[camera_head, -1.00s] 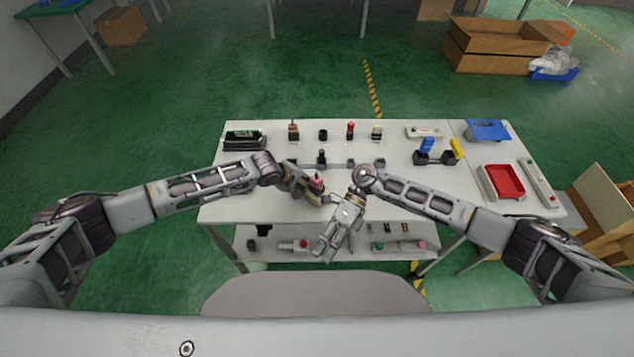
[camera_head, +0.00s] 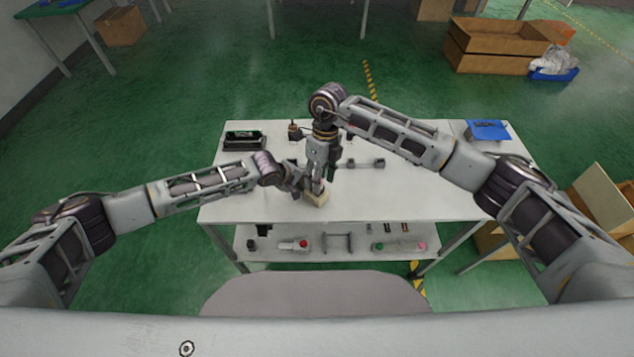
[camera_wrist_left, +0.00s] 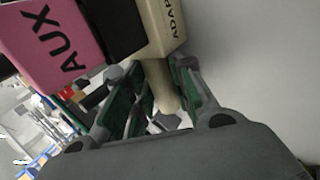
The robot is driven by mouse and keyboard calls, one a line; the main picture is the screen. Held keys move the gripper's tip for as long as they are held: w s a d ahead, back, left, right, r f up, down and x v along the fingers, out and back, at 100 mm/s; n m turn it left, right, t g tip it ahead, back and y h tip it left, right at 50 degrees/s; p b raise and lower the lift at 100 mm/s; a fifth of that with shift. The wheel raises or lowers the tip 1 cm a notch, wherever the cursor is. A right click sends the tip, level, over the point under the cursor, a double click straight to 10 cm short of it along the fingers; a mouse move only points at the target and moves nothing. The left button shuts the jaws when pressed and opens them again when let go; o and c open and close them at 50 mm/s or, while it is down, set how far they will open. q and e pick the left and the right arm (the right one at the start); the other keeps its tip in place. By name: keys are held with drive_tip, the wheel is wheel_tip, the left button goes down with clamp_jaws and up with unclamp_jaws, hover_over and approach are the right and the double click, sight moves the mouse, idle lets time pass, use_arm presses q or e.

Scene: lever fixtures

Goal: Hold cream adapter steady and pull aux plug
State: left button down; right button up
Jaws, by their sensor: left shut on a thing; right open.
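The cream adapter (camera_head: 317,198) is at the front middle of the white table, partly hidden by my grippers. In the left wrist view the adapter body (camera_wrist_left: 162,30) carries black lettering, and a black collar joins it to the pink aux plug (camera_wrist_left: 45,42) marked AUX. My left gripper (camera_wrist_left: 155,98) is shut on the adapter's cream stem; it also shows in the head view (camera_head: 296,187). My right gripper (camera_head: 318,182) is open and points down right over the adapter. It hides the plug in the head view.
A black fixture (camera_head: 244,140) stands at the table's back left, and a small upright part (camera_head: 294,131) is beside it. A grey bar with a block (camera_head: 379,163) lies behind my grippers. A blue tray (camera_head: 488,131) is at back right. The table's front right is clear.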

drive_tip(key=w+r, duration=0.1)
drive_tip(key=w+r+t, duration=0.1)
drive_tip(key=w+r, duration=0.1)
drive_tip(key=w+r+m+t+h, duration=0.1)
drive_tip(key=shift+w+a+r, duration=0.2)
drive_tip(key=shift+a+r, duration=0.05)
drive_tip(key=shift+r, duration=0.1)
drive_tip(key=shift+f, duration=0.15)
hover_over(320, 199)
drive_tip(key=w, duration=0.3)
drive_tip(key=shift+a+f, duration=0.2)
drive_tip(key=shift+f, duration=2.75)
drive_tip(key=shift+a+f, duration=0.15)
drive_tip(key=shift+f, duration=2.8)
drive_tip(key=shift+c, duration=0.3)
clamp_jaws()
